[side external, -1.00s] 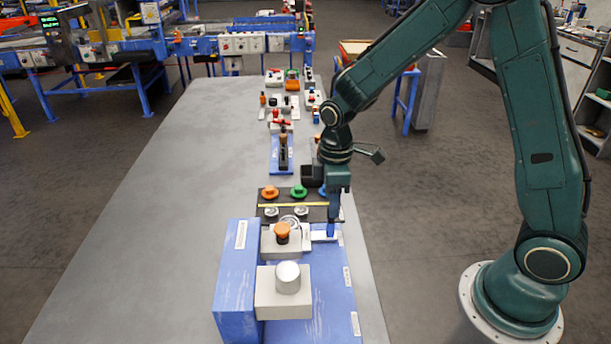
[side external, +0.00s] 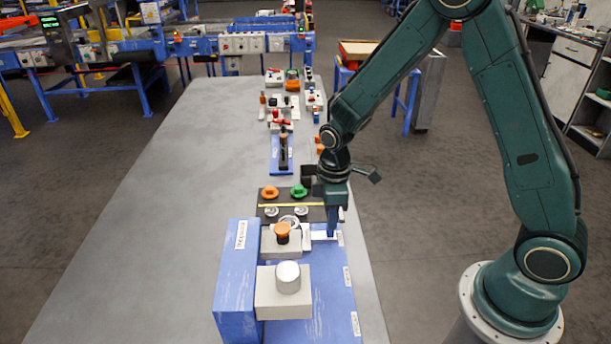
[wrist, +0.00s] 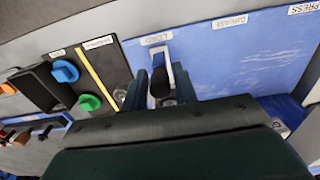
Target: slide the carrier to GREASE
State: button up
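The carrier is a pale bracket (wrist: 168,62) with a dark rounded handle (wrist: 159,86), beside the LOAD label (wrist: 156,38) on the blue board in the wrist view. The GREASE label (wrist: 229,21) is further right along the board's edge, with bare blue surface between. My gripper (wrist: 162,88) is down at the carrier, one finger on each side of the handle. The fingers look apart, with a narrow gap to the handle. In the side view my gripper (side external: 332,233) hides part of the carrier.
The PRESS label (wrist: 307,8) is beyond GREASE. Two grey blocks, one with an orange knob (side external: 282,229) and one with a metal cylinder (side external: 288,277), stand left of the carrier. A dark panel with an orange knob (side external: 270,192) and a green knob (side external: 299,191) lies behind.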

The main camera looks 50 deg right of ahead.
grip_shut()
jog(key=shift+s+a, duration=3.8)
jog(key=shift+a, duration=0.15)
jog(key=o, duration=0.6)
grip_release()
jog(key=shift+c, duration=0.2)
jog(key=shift+d, duration=0.1)
jog(key=shift+r, duration=0.5)
jog(key=shift+r, duration=0.7)
